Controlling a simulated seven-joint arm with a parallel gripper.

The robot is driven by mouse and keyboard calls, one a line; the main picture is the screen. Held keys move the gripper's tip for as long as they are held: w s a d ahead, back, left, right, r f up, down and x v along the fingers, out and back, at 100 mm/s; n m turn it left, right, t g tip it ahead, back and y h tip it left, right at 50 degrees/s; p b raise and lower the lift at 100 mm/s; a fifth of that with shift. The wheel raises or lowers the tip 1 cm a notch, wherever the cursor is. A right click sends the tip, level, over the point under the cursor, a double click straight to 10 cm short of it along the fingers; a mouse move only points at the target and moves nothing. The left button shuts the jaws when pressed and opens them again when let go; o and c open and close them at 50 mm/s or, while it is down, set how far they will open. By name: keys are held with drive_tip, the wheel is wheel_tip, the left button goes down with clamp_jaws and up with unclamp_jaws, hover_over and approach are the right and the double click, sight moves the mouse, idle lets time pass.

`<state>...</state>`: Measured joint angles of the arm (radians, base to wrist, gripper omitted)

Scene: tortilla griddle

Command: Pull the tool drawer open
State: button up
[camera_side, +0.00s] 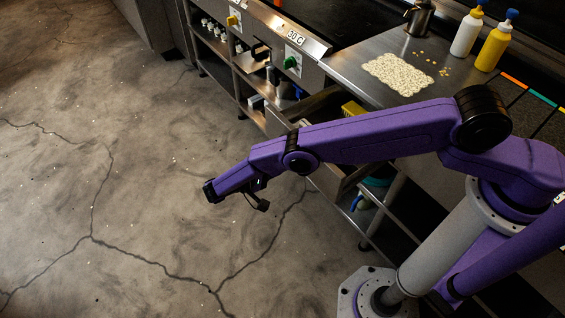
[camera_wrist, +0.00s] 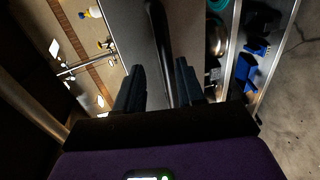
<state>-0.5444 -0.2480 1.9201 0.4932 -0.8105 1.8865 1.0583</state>
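The tool drawer (camera_side: 276,122) juts out from under the counter in the side view, with a yellow item (camera_side: 352,109) inside; my arm covers part of its front. In the wrist view, the grey drawer front (camera_wrist: 205,25) fills the upper middle, and a dark bar handle (camera_wrist: 156,30) runs along it. My gripper (camera_wrist: 160,75) is open, with its two dark fingers on either side of the handle's line. I cannot tell whether they touch it. In the side view my gripper (camera_side: 258,197) is small and dark, out over the floor.
The counter (camera_side: 345,65) holds a pale tortilla-like slab (camera_side: 397,74), a metal jug (camera_side: 419,18), a white bottle (camera_side: 466,32) and a yellow bottle (camera_side: 495,46). Lower shelves hold blue items (camera_wrist: 250,70). The cracked floor (camera_side: 100,190) at left is clear.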

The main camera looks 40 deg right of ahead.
wheel_tip(320, 180, up, 6)
idle(0.6)
drive_tip(key=shift+r, duration=0.1)
drive_tip(key=s+d+r+n+y, duration=0.1)
drive_tip(key=s+r+n+y, duration=0.25)
drive_tip(key=r, duration=0.55)
drive_tip(key=s+d+r+n+y, duration=0.1)
drive_tip(key=s+r+n+y, duration=0.25)
drive_tip(key=r, duration=0.45)
drive_tip(key=s+d+r+n+y, duration=0.2)
drive_tip(key=s+d, duration=0.4)
drive_tip(key=s, duration=0.4)
drive_tip(key=s+d+r+n+y, duration=0.3)
drive_tip(key=s+d+y, duration=0.4)
drive_tip(key=s, duration=0.3)
drive_tip(key=shift+s+r+n, duration=0.3)
drive_tip(key=shift+s+r, duration=0.05)
drive_tip(key=shift+r, duration=0.5)
